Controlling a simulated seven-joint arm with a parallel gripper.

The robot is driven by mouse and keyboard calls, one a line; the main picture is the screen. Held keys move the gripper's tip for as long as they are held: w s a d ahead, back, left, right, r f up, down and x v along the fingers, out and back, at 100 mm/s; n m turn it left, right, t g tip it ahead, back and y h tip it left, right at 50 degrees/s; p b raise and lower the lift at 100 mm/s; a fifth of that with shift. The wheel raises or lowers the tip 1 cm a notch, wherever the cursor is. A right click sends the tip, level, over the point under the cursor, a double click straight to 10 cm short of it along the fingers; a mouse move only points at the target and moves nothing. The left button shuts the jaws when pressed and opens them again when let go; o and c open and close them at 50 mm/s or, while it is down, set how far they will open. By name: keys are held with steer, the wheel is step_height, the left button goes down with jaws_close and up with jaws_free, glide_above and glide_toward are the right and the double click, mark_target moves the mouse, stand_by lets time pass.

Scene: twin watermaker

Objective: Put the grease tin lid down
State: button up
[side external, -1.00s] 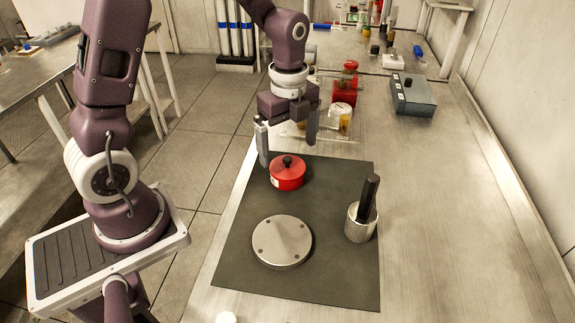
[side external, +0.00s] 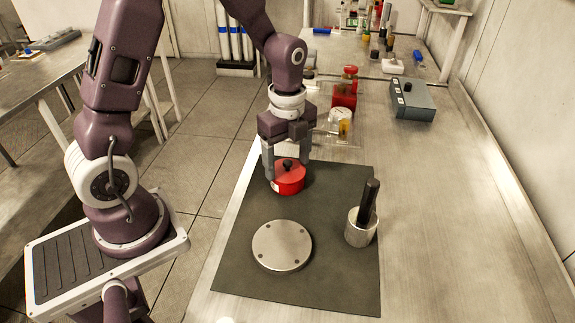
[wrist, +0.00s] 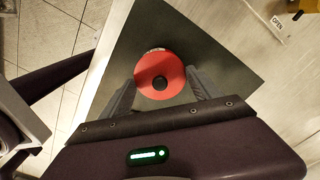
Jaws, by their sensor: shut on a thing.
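The red grease tin (side external: 290,186) stands upright at the back of the dark mat. Its red lid (side external: 294,172) has a black knob and sits on top of the tin. My gripper (side external: 287,170) points down over it with a finger on each side, shut on the lid. In the wrist view the round lid (wrist: 155,86) with its knob lies between my fingertips (wrist: 162,82). I see no gap between lid and tin, and the tin's body is partly hidden by the lid and fingers.
A round metal plate with holes (side external: 282,246) lies at the mat's front left. A metal cup with a dark-handled tool (side external: 361,226) stands at the mat's right edge. The dark mat (side external: 330,270) is bare between them. A grey box (side external: 413,100) and bottles stand farther back.

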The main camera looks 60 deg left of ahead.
steer(key=r, duration=0.9)
steer(key=shift+w, duration=0.2)
steer(key=w+d, duration=0.4)
steer(key=w, duration=0.3)
glide_above(353, 184)
step_height(353, 184, down, 3)
step_height(353, 184, down, 10)
steer(key=shift+r, duration=0.15)
steer(key=o, duration=1.3)
steer(key=shift+o, duration=0.2)
